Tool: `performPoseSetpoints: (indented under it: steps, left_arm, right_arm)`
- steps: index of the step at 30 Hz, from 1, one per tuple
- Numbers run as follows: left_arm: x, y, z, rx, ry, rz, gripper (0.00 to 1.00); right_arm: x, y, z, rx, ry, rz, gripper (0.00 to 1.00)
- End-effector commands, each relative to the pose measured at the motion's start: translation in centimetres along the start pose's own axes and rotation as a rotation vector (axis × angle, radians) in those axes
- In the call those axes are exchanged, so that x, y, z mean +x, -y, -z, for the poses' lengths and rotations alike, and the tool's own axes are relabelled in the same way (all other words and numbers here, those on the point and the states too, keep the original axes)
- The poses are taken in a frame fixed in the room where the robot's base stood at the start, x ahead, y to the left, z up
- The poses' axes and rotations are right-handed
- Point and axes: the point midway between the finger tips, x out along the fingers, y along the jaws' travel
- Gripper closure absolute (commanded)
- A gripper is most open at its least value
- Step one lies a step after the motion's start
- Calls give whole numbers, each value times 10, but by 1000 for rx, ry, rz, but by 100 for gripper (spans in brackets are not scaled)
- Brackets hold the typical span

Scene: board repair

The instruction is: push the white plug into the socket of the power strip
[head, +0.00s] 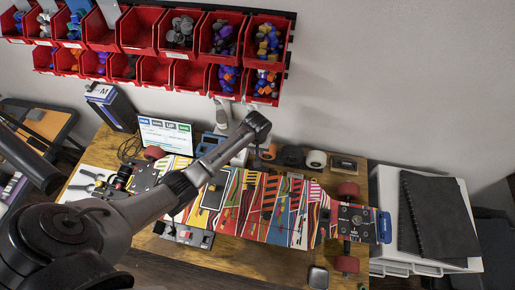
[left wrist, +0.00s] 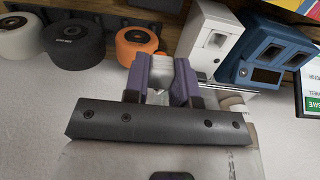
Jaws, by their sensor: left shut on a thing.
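My left gripper (left wrist: 161,78) has purple fingers shut on the white plug (left wrist: 160,68), which shows between them in the left wrist view. The white power strip (left wrist: 213,38), a block with a small dark opening on its face, stands just beyond and to the right of the fingers. The plug appears apart from that opening, but I cannot judge the depth. In the head view the strip (head: 240,157) is partly hidden behind my left arm, and the fingertips and plug cannot be made out. My right gripper is not in view.
An orange wheel (left wrist: 137,42) and black wheel (left wrist: 75,38) are on the strip's other side. A colourful skateboard (head: 285,207) covers the table's middle. Red bins (head: 157,72) hang above.

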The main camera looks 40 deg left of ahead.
Motion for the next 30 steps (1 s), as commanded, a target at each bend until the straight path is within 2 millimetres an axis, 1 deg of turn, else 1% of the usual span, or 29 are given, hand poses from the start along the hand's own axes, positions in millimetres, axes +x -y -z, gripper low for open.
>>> performPoseSetpoints:
  steps: [11, 30]
  left_arm:
    - [-1, 1, 0, 0, 0, 1, 100]
    - [-2, 49, 2, -1, 1, 1, 100]
  right_arm:
    - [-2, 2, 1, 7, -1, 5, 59]
    - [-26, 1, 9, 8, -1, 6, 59]
